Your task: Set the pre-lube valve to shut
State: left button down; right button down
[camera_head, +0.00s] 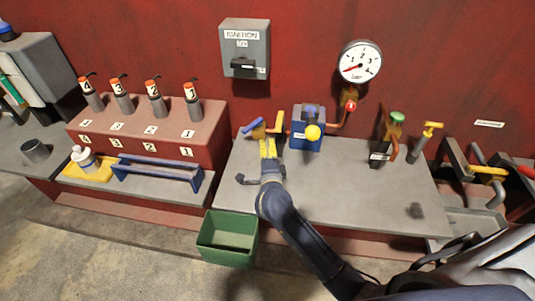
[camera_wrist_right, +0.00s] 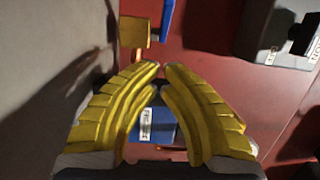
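A brass valve with a blue lever (camera_head: 252,126) stands on the grey bench, left of a blue box (camera_head: 308,128) with a yellow knob. In the right wrist view the brass block (camera_wrist_right: 134,32) and blue lever (camera_wrist_right: 167,18) show past the fingertips. A labelled blue part (camera_wrist_right: 157,126) shows between the fingers; its label is too small to read. My right gripper (camera_head: 267,143) is just in front of the brass valve. Its yellow fingertips (camera_wrist_right: 160,66) come together with nothing seen between them. My left gripper is not in view.
The ignition box (camera_head: 244,48) and a pressure gauge (camera_head: 360,61) are on the red wall. A green bin (camera_head: 228,238) is below the bench (camera_head: 345,195), whose front middle is mostly clear.

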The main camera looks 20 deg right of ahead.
aim_at(257, 125)
jog(key=w, duration=0.5)
jog(key=shift+w+a, duration=0.55)
jog(key=shift+w, duration=0.35)
jog(key=shift+h, duration=0.3)
